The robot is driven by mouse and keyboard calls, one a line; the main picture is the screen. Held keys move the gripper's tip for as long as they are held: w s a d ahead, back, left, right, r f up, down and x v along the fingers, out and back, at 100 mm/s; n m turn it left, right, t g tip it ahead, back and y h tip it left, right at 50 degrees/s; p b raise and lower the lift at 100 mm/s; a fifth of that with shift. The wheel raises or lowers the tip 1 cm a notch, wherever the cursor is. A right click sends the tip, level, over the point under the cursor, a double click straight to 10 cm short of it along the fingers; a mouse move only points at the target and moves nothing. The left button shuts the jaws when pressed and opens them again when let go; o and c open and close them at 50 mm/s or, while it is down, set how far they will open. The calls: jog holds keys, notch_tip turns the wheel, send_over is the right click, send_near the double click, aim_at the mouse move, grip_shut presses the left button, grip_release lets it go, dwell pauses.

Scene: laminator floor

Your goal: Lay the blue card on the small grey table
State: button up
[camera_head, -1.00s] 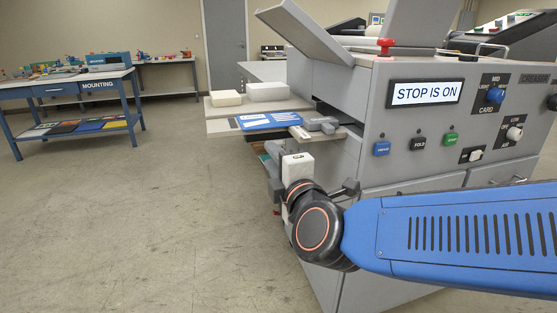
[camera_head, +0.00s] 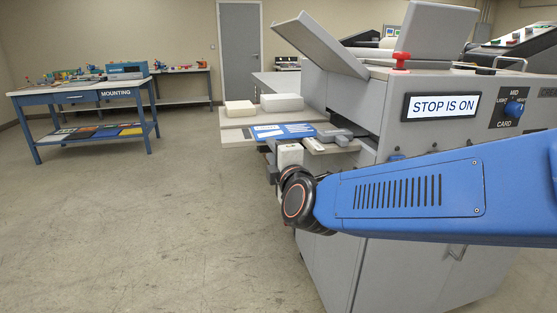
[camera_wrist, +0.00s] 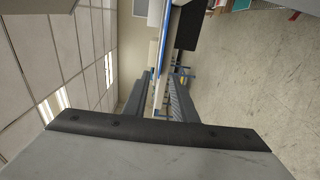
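The blue card (camera_head: 285,131) with white markings lies flat on the shelf at the left side of the grey machine. In the wrist view my gripper (camera_wrist: 160,85) has its two dark fingers apart, one on each side of a thin blue-and-white strip. The strip looks like the card seen edge-on, but contact with the fingers cannot be made out. No small grey table can be made out for sure.
The grey machine (camera_head: 430,150) fills the right, its display reading "STOP IS ON". Two pale blocks (camera_head: 282,102) stand behind the card. A blue bench (camera_head: 82,96) marked "MOUNTING" stands far left. The floor (camera_head: 150,220) between is clear.

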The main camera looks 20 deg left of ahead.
jog(key=x, duration=0.6)
jog(key=shift+w+a, duration=0.2)
jog(key=shift+w, duration=0.05)
jog(key=shift+c, duration=0.6)
grip_shut()
